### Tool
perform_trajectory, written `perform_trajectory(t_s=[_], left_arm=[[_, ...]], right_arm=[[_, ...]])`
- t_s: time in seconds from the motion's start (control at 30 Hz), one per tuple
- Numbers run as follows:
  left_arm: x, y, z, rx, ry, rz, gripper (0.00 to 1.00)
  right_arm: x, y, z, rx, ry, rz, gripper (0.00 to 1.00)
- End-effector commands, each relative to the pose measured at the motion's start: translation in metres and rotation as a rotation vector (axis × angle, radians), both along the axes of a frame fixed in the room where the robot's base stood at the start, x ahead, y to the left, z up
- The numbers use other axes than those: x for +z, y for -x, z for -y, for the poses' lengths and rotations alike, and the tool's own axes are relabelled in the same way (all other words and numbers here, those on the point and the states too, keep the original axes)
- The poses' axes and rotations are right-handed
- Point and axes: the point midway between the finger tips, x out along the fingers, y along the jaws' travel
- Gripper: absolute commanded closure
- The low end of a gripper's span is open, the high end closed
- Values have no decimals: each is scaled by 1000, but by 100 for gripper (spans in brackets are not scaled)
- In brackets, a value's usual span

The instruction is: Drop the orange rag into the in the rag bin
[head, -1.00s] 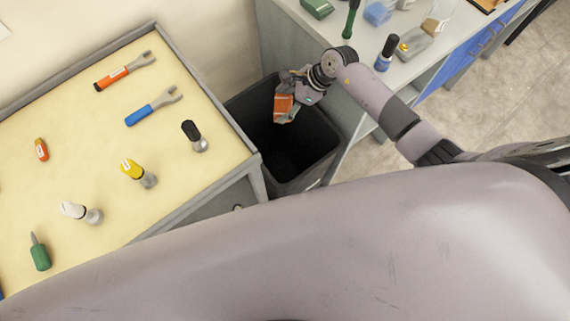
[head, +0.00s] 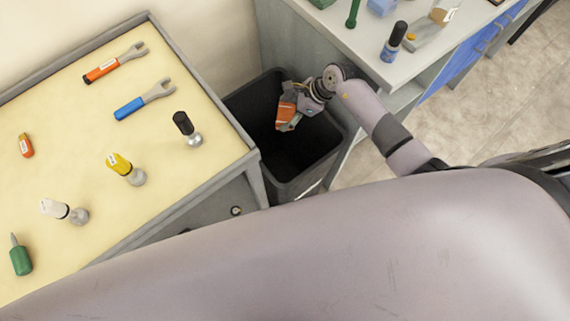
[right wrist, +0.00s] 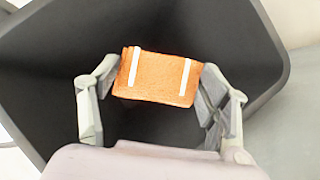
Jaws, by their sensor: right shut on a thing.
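The orange rag (head: 286,112) is held by my right gripper (head: 292,106) over the opening of the black rag bin (head: 332,152). In the right wrist view the rag (right wrist: 157,79) is orange with two white stripes, and the two fingers of the gripper (right wrist: 155,82) press on its left and right ends. The dark inside of the bin (right wrist: 262,40) surrounds the rag in that view. How far the rag is below or above the rim is hard to tell. My left gripper does not show.
A cream-topped table (head: 80,130) stands left of the bin with wrenches, a green screwdriver (head: 21,257) and several small tools. A grey workbench (head: 345,40) with a blue drawer front (head: 470,55) stands to the right. The bin sits between them.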

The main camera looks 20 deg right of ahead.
Motion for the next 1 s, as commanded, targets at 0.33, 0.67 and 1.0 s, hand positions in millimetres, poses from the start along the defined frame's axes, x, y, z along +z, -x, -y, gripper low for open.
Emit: perform_trajectory(t_s=[0.33, 0.67, 1.0], left_arm=[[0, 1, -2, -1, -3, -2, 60], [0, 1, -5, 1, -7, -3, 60], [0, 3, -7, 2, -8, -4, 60]], right_arm=[[1, 0, 0, 1, 0, 0, 12], [1, 0, 0, 1, 0, 0, 6], [35, -1, 1, 4, 4, 6, 6]])
